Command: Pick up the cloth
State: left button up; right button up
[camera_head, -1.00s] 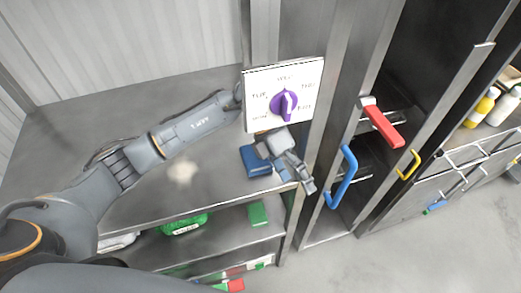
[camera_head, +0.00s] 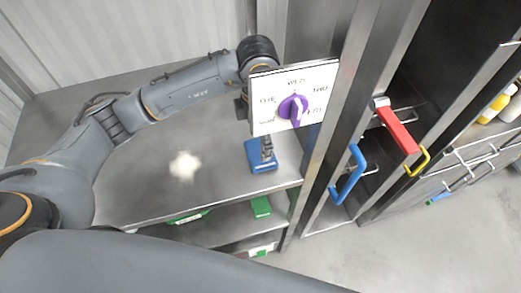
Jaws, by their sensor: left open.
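A blue folded piece, which looks like the cloth (camera_head: 256,166), lies on the metal table (camera_head: 120,205) near its right front edge. My left gripper (camera_head: 268,158) points down right over this blue piece. Its jaws are open, and the fingertips are at or just above the top of the piece; I cannot tell if they touch it. A white panel with a purple dial (camera_head: 293,107) hides the upper part of the gripper. My right gripper is out of view.
A pale fuzzy patch (camera_head: 185,166) shows on the table to the left. A green block (camera_head: 261,207) lies on the lower shelf. To the right are metal doors with a blue handle (camera_head: 349,176) and a red handle (camera_head: 397,131).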

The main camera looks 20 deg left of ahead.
aim_at(252, 147)
pick_arm(q)
jog(key=shift+w+a+f, duration=0.1)
jog(key=shift+w+f, duration=0.05)
jog(key=shift+f, duration=0.5)
jog(key=f+p, duration=0.3)
jog(key=f, duration=0.1)
jog(key=shift+w+d, duration=0.1)
jog(key=shift+d, duration=0.15)
jog(key=shift+f, duration=0.4)
jog(key=shift+w+f, duration=0.1)
jog(key=shift+f, duration=0.1)
jog(key=c, duration=0.7)
